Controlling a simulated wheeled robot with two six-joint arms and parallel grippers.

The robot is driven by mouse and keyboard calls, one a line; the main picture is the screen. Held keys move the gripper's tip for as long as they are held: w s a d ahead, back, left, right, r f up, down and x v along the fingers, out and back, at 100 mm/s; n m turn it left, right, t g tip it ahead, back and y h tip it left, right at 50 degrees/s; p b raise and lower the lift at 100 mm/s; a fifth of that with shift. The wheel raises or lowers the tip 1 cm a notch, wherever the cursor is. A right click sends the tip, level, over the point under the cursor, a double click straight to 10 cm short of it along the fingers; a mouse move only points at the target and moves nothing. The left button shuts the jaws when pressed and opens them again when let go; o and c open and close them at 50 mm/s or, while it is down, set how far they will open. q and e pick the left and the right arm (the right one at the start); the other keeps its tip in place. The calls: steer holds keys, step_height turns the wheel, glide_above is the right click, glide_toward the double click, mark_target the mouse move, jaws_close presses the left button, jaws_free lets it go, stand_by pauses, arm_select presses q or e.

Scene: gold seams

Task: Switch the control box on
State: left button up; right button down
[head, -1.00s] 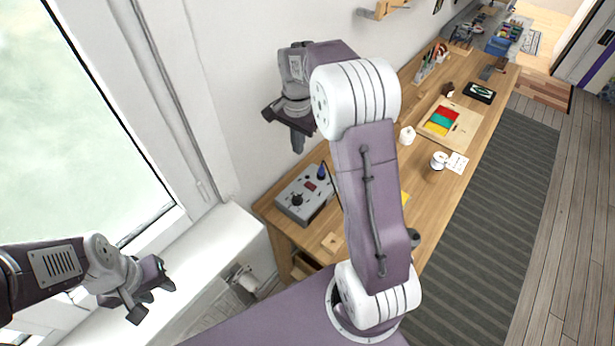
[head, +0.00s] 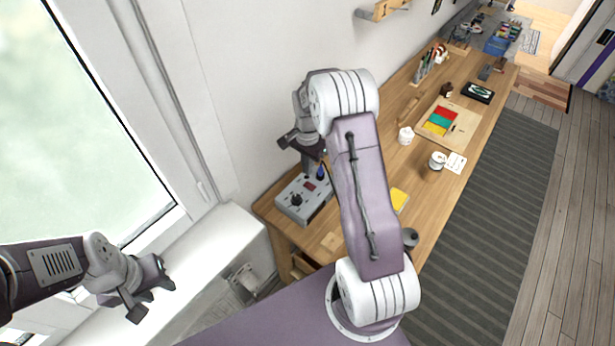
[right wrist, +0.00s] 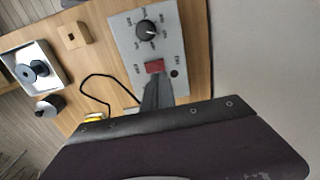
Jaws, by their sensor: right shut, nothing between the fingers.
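The grey control box (head: 287,207) sits on the near end of the wooden desk. In the right wrist view its panel (right wrist: 128,42) shows a black knob (right wrist: 146,29), a red switch (right wrist: 154,66) and a dark round spot beside it. My right gripper (head: 309,170) is over the far part of the box, fingers pointing down. In the right wrist view its shut fingers (right wrist: 157,84) end right beside the red switch; I cannot tell whether they touch it. My left gripper (head: 152,298) is open and empty by the window sill, far from the box.
The desk (head: 408,178) also holds a yellow pad (head: 399,200), a white pot (head: 406,136), a white cup (head: 437,160) and a board with coloured pieces (head: 460,134). In the right wrist view, a black cable (right wrist: 98,78) and a wooden block (right wrist: 74,36) lie beside the box.

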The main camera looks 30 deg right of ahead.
mark_target(310, 186)
step_height(310, 186, down, 6)
steer(key=shift+r+p, duration=0.2)
steer(key=shift+p, duration=0.3)
steer(key=shift+f, duration=0.15)
steer(key=shift+f+b, duration=0.35)
steer(key=shift+b, duration=0.05)
steer(key=shift+a+r, duration=0.1)
steer(key=shift+r, duration=0.15)
steer(key=shift+s, duration=0.2)
steer(key=shift+s+p, duration=0.4)
steer(key=shift+p, duration=0.1)
steer(key=shift+s+d+r, duration=0.1)
steer(key=shift+s+d, duration=0.1)
steer(key=shift+d, duration=0.15)
